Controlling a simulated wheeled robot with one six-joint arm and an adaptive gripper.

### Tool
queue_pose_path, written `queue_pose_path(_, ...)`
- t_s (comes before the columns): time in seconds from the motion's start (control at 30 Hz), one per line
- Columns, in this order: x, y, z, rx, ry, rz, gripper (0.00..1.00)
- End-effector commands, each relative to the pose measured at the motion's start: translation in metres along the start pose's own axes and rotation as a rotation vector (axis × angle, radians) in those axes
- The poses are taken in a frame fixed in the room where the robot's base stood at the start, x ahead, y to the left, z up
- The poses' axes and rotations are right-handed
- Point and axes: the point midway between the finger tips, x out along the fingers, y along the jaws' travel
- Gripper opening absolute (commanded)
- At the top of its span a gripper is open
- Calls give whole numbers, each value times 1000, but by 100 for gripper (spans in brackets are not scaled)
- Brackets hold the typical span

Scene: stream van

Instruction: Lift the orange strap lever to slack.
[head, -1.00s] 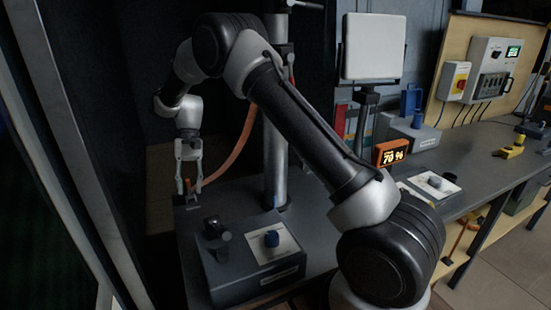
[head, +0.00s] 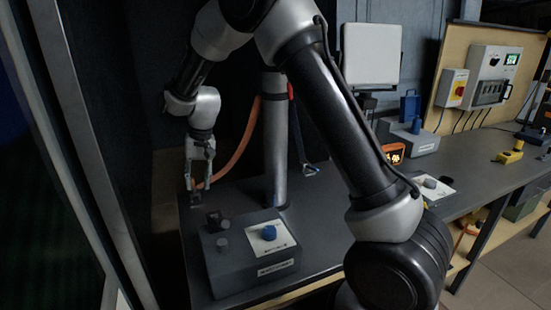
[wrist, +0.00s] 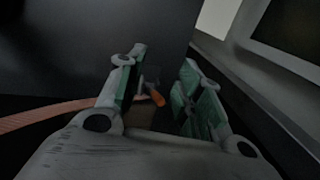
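The orange strap (head: 241,142) runs down beside the grey mast to the back of the dark bench and also crosses the left of the wrist view (wrist: 48,116). In the wrist view a small orange lever end (wrist: 157,98) shows between and beyond my finger pads, with a dark fitting behind it. My gripper (head: 198,182) points down at the strap's lower end in the head view. In the wrist view my gripper (wrist: 162,88) is open, with a clear gap between its green pads. Contact with the lever cannot be told. The lever is hard to make out in the head view.
The grey mast (head: 275,145) stands just right of my gripper. A dark wall is behind, and a pale frame post (head: 92,160) stands at left. A blue-ended strap (head: 310,169) hangs right of the mast.

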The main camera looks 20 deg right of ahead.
Motion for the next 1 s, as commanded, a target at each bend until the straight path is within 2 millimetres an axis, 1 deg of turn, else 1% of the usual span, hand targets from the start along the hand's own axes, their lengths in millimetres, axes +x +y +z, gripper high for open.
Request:
queue_pose_path(0.03, -12, 0, 0, 0, 3, -1, 36)
queue_pose_path(0.27, -24, 35, 37, -108, -56, 54, 36)
queue_pose_path(0.5, -55, 67, 67, -162, -69, 80, 36)
queue_pose_path(1.0, -121, 129, 130, -214, -45, 111, 36)
